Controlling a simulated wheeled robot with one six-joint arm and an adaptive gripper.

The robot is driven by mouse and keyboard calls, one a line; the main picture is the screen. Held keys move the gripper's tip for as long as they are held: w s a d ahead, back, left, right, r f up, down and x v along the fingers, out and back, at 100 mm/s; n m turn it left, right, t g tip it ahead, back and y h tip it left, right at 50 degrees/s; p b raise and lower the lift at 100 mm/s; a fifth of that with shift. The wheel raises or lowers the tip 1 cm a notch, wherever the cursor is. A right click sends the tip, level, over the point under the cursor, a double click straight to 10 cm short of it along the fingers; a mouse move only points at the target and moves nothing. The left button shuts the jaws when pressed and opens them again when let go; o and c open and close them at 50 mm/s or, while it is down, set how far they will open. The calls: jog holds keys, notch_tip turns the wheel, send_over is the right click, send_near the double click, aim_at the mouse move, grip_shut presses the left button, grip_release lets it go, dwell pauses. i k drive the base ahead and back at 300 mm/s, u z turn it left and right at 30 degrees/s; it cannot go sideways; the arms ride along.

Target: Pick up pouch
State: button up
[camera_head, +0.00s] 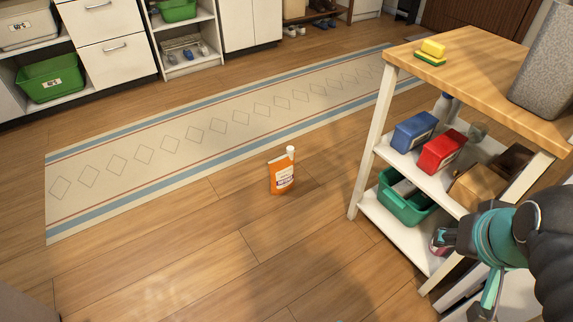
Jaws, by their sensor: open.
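An orange pouch (281,178) with a white cap and a pale label stands upright on the wooden floor, near the middle of the view, just in front of the patterned rug. My gripper (462,262) is at the lower right, in front of the shelf cart and well apart from the pouch. It is open. My dark arm and teal wrist parts hide some of the cart's lower right side.
A shelf cart (364,150) stands at the right, with boxes, a green bin (405,207) and a sponge (432,49). A long rug (185,150) lies behind the pouch. Cabinets (113,55) line the back. The floor around the pouch is clear.

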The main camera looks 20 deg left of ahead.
aim_at(282, 168)
jog(key=u, duration=0.4)
jog(key=i, duration=0.8)
jog(key=u, duration=1.25)
jog(key=i, duration=0.5)
jog(key=u, duration=0.55)
